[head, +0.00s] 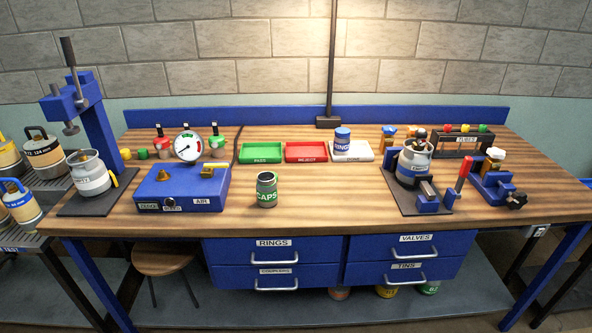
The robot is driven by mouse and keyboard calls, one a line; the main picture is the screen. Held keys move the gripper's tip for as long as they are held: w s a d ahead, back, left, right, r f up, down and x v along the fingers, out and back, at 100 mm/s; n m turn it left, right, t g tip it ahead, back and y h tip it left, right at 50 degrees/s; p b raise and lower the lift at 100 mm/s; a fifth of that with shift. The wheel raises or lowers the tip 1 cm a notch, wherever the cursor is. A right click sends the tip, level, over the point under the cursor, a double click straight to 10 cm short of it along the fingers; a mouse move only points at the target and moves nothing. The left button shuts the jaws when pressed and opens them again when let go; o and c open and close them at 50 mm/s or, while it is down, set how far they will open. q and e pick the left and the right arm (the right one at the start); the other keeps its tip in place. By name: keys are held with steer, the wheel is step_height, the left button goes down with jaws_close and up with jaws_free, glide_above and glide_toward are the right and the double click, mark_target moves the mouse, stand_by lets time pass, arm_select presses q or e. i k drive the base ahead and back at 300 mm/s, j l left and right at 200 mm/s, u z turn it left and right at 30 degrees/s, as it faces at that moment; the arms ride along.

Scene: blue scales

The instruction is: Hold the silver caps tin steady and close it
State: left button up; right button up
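The caps tin (267,201) is a small silver cylinder with a green band marked CAPS. It stands upright near the middle of the wooden bench top (310,200), in the head view. Its top is too small to tell whether it is open or covered, and I cannot make out a separate lid for it. Neither of my grippers is in view.
A blue test box (182,192) with a gauge behind it stands left of the tin. Green (262,153) and red (306,152) trays and a white scale (352,153) bearing a RINGS tin (342,139) are behind. A gas cylinder in a blue clamp (415,165) stands right. Bench around the tin is clear.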

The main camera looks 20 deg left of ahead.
mark_target(266, 187)
steer(key=i+j+u, duration=0.3)
steer(key=u, duration=0.15)
steer(key=i+j+u, duration=0.15)
steer(key=i+u, duration=0.25)
steer(key=i+l, duration=0.45)
steer(key=i, duration=0.1)
